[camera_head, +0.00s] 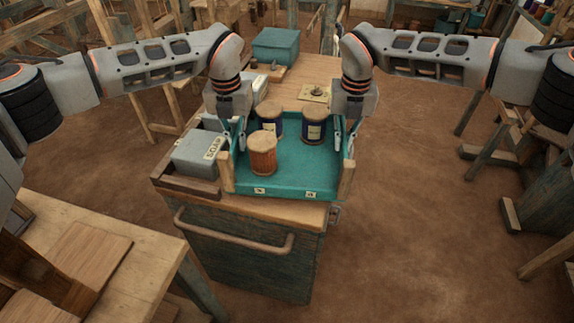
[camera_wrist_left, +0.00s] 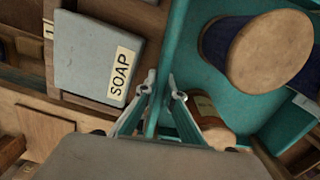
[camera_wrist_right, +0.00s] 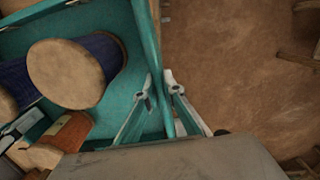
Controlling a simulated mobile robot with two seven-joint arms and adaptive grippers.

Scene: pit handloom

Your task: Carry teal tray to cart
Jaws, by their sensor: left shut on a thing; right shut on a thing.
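The teal tray (camera_head: 310,180) is over the wooden top of the cart (camera_head: 250,205), at its right front; I cannot tell whether it rests or hovers slightly. It holds two dark blue spools (camera_head: 313,124) (camera_head: 269,122) and an orange-brown spool (camera_head: 262,154), all upright. My left gripper (camera_head: 235,142) is shut on the tray's left wall, which runs between its fingers in the left wrist view (camera_wrist_left: 163,92). My right gripper (camera_head: 344,142) is shut on the right wall, also seen between the fingers in the right wrist view (camera_wrist_right: 160,85).
A grey soap box (camera_head: 200,152) sits in a wooden holder just left of the tray. A teal box (camera_head: 276,46) and a small board (camera_head: 316,93) stand farther back on the top. A wooden table (camera_head: 90,240) is at front left. Bare floor (camera_head: 430,200) lies to the right.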

